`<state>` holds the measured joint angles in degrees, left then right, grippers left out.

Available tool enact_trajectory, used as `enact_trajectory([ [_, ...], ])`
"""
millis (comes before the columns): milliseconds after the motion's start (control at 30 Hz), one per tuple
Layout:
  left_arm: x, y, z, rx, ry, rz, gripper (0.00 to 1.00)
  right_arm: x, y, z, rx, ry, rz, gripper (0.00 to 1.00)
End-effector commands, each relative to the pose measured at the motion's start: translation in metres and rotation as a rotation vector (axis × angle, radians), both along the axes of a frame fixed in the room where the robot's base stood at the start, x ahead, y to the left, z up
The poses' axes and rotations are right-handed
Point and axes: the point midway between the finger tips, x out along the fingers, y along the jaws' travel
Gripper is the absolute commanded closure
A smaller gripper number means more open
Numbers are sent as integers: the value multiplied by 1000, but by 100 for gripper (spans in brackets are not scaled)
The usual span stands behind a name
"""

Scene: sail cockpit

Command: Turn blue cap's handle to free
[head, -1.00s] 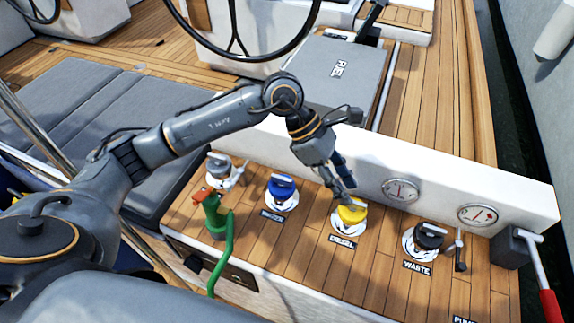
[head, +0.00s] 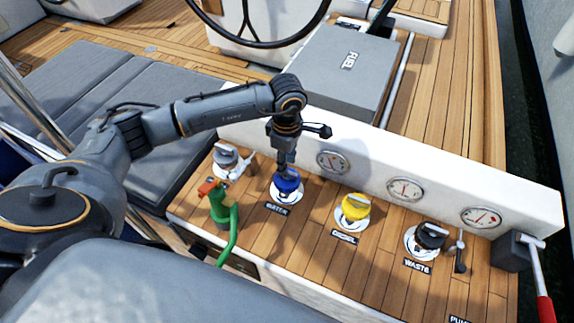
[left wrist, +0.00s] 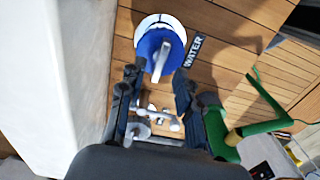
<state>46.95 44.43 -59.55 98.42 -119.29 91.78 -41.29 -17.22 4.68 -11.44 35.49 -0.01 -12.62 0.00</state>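The blue cap (head: 289,187) sits in a white ring on the wooden deck, behind the WATER label (head: 278,209). In the left wrist view the blue cap (left wrist: 174,42) shows a pale bar handle (left wrist: 161,62) across its top. My left gripper (head: 284,167) is right over the blue cap and hides part of it. In the left wrist view my left gripper (left wrist: 157,76) is open, with one finger on each side of the handle's near end. I cannot tell whether the fingers touch it. My right gripper is not in view.
A green pump (head: 222,211) and a grey fitting (head: 227,158) stand to the left. The yellow cap (head: 355,207) and black cap (head: 430,237) are to the right. A white wall with gauges (head: 405,189) runs close behind the caps.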

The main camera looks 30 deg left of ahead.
Motion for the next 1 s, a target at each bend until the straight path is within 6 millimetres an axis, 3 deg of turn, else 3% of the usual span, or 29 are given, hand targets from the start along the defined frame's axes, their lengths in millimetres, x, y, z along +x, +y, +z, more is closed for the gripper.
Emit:
enact_trajectory([
  [200, -1, 0, -27, -1, 2, 0, 66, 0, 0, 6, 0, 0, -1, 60],
  [567, 0, 0, -34, -1, 0, -1, 66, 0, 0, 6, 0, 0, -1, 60],
  [600, 0, 0, -34, -1, 0, -1, 68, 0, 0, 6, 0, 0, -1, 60],
  [767, 0, 0, -34, -1, 0, -1, 100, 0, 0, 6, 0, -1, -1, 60],
  [1000, 0, 0, -34, -1, 0, 2, 100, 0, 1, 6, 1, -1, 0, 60],
])
